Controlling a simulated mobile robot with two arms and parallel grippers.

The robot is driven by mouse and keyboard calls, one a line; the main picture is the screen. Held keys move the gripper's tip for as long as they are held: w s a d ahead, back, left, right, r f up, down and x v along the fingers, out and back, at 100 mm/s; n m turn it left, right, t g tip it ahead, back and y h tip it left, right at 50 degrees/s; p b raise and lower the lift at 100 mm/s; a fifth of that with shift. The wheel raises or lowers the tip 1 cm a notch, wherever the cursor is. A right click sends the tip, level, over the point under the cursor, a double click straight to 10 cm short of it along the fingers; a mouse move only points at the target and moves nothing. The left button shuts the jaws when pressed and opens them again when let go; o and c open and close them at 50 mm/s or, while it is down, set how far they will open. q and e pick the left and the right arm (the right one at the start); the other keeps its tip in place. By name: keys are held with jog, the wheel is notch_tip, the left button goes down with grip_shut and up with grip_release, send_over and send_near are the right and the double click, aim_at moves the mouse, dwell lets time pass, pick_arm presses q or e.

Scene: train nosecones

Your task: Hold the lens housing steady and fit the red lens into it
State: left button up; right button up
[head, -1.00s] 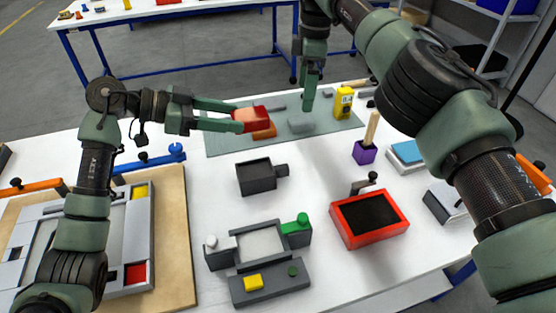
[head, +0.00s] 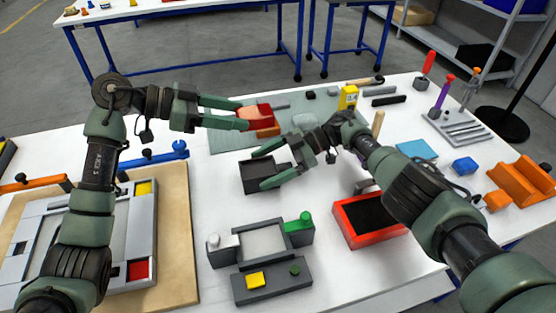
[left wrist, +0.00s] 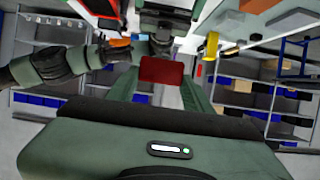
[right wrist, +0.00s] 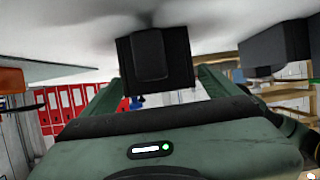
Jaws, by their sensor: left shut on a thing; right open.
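The lens housing (head: 250,178) is a dark grey open box on the white table, nearer than the mat. My right gripper (head: 259,170) is open, with one finger on the far side of the housing and one on the near side. In the right wrist view the dark housing (right wrist: 155,65) lies between the fingers.
Nearer stand a grey fixture (head: 270,285) with yellow and green parts and a red-rimmed tray (head: 350,232). A yellow device (head: 348,97) stands behind my right arm.

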jog(key=shift+x, duration=1.45)
jog(key=c, duration=1.7)
pick_arm(q)
notch_tip(320, 180, down, 15)
pick_arm(e)
jog(key=shift+c, duration=0.2)
